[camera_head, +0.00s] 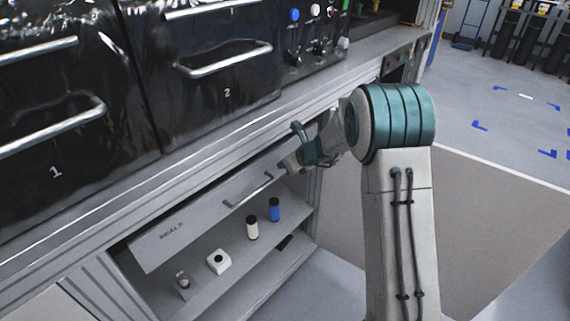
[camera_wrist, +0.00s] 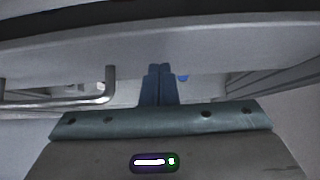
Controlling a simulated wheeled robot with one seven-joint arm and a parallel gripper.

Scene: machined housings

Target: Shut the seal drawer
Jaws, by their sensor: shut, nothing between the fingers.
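The seal drawer (camera_head: 210,212) is a pale grey front panel with dark lettering, under the edge of the workbench. Its bar handle (camera_head: 248,192) is on the right half of the panel, and a bar handle (camera_wrist: 108,88) shows at the left in the wrist view. How far the drawer stands out is hard to tell. My gripper (camera_head: 284,166) is at the right end of the panel, beyond the handle. In the wrist view its two blue fingers (camera_wrist: 158,84) are together and empty, to the right of the handle. Whether the fingertips touch the panel is unclear.
The grey bench edge (camera_head: 150,188) runs just above the drawer. Large black fronts numbered 1 and 2 (camera_head: 205,95) with bar handles stand above it. Below, a shelf holds a blue bottle (camera_head: 274,210), a white bottle (camera_head: 252,228) and a white block (camera_head: 218,262).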

